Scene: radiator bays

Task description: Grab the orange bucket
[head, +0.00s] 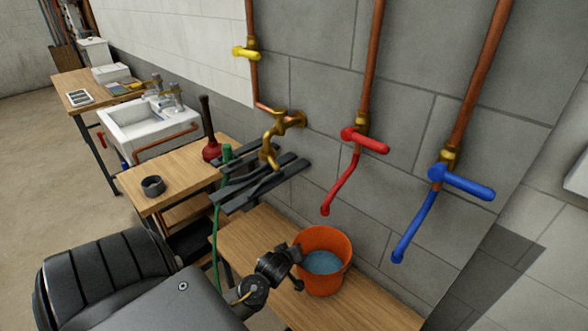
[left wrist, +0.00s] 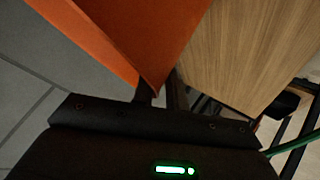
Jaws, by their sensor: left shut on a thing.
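The orange bucket (head: 325,240) is at the lower middle of the head view, upright over the low wooden bench, with blue-grey contents that look like water. My left gripper (head: 296,254) is at the bucket's left side, shut on its wall near the rim. In the left wrist view the bucket's orange wall (left wrist: 150,40) runs down between the dark fingers (left wrist: 162,97). I cannot tell whether the bucket's base touches the bench. My right gripper is not in view.
The wooden bench (head: 375,305) is otherwise mostly clear. Red (head: 365,140) and blue (head: 462,183) tap handles with spouts hang on the wall above right. A brass tap (head: 270,140), a green hose (head: 217,225) and dark flat bars (head: 260,182) are to the left.

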